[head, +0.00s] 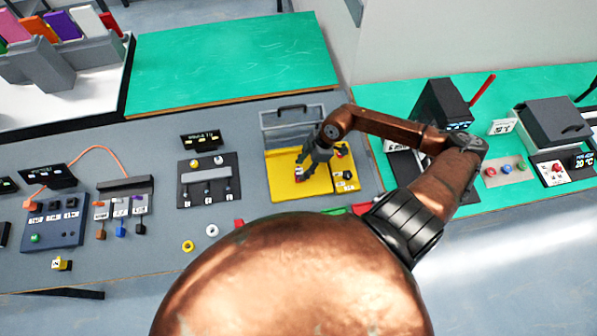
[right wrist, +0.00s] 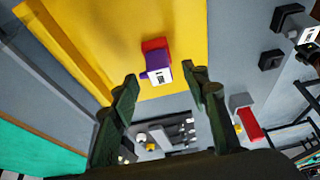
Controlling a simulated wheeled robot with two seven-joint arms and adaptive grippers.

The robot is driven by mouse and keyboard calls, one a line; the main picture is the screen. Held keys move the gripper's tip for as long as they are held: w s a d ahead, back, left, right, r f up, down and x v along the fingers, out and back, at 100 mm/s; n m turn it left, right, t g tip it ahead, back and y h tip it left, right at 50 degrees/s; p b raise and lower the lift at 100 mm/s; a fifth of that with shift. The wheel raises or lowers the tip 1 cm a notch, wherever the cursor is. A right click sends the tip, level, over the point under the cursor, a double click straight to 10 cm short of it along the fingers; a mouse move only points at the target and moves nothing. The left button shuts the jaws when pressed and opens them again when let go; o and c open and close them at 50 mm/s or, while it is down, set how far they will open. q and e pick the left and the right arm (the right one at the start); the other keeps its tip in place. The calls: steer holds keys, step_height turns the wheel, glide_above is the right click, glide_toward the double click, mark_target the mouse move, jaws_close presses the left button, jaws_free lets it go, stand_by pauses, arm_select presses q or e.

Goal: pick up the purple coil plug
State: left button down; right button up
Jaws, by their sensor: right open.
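The purple coil plug (right wrist: 157,62) shows in the right wrist view as a small purple block with a white label facing the camera. A red block (right wrist: 154,44) is right against it, on the yellow mat (right wrist: 120,20). My right gripper (right wrist: 161,80) is open, its two dark fingers on either side of the plug's near end and apart from it. In the head view the right gripper (head: 305,168) hangs over the yellow mat (head: 288,187) and mostly hides the plug. My left gripper is not in view.
A grey bin (head: 292,125) stands behind the yellow mat. A black and yellow device (head: 344,180) is on the mat's right side. A dark panel with switches (head: 208,181) is to the left. Yellow (head: 188,246) and white (head: 212,230) rings lie in front.

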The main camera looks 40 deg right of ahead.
mark_target(300, 171)
steer(key=x, duration=0.2)
steer(key=shift+w+a+f, duration=0.1)
steer(key=shift+a+f, duration=0.05)
steer(key=shift+f, duration=0.1)
steer(key=shift+a+f, duration=0.15)
steer(key=shift+f, duration=0.3)
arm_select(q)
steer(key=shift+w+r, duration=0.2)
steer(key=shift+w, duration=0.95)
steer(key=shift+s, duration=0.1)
arm_select(e)
steer(key=c, duration=0.5)
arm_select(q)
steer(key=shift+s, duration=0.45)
arm_select(e)
jaws_close()
steer(key=shift+r, duration=0.1)
